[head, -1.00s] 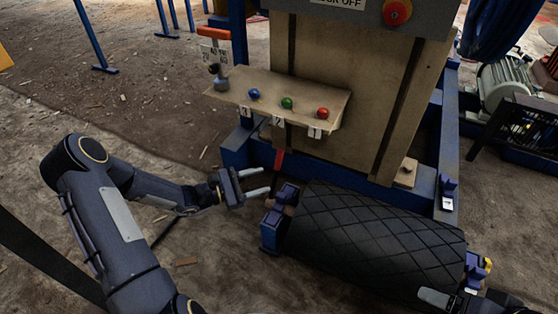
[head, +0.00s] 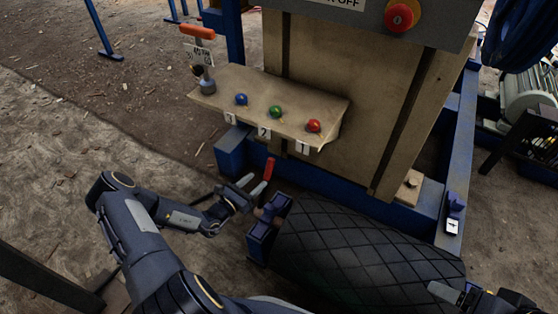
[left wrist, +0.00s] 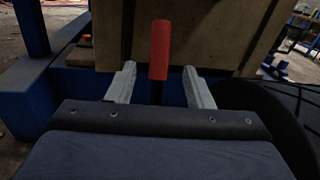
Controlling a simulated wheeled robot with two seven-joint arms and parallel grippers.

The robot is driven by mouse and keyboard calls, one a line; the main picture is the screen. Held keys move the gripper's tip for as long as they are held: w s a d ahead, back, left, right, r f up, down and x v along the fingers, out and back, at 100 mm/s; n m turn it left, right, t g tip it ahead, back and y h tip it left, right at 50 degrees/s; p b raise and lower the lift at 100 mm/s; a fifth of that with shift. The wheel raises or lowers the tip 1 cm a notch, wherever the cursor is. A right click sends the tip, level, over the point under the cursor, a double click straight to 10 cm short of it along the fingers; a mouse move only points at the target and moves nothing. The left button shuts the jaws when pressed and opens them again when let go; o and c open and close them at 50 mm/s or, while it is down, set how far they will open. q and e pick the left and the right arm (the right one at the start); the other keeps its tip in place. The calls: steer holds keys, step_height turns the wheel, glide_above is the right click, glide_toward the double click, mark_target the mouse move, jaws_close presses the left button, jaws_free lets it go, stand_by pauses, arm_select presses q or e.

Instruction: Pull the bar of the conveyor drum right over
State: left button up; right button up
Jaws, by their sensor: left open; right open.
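The conveyor drum (head: 365,255) is a black roller with a diamond pattern, lying in front of the machine. A bar with a red grip (head: 269,168) stands near the left end of the drum, beside the blue bearing block (head: 264,228). My left gripper (head: 250,184) is open at the bar. In the left wrist view the red grip (left wrist: 160,50) stands upright between the two open fingers (left wrist: 158,84), with a gap on each side. My right gripper (head: 447,293) is at the right end of the drum, partly cut off by the lower edge.
A sloping shelf (head: 225,98) above the drum carries blue, green and red knobs and an orange-handled lever (head: 197,32). A red stop button (head: 399,16) is on the grey panel. A blue frame (head: 232,150) runs behind the drum. Open ground lies to the left.

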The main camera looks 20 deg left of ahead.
mark_target(266, 172)
arm_select(q)
steer(key=b+x, duration=0.2)
steer(key=x, duration=0.5)
steer(key=shift+f, duration=0.2)
steer(key=shift+w+d+r+b, duration=0.15)
steer(key=shift+w+b, duration=0.15)
steer(key=shift+w, duration=0.3)
jaws_close()
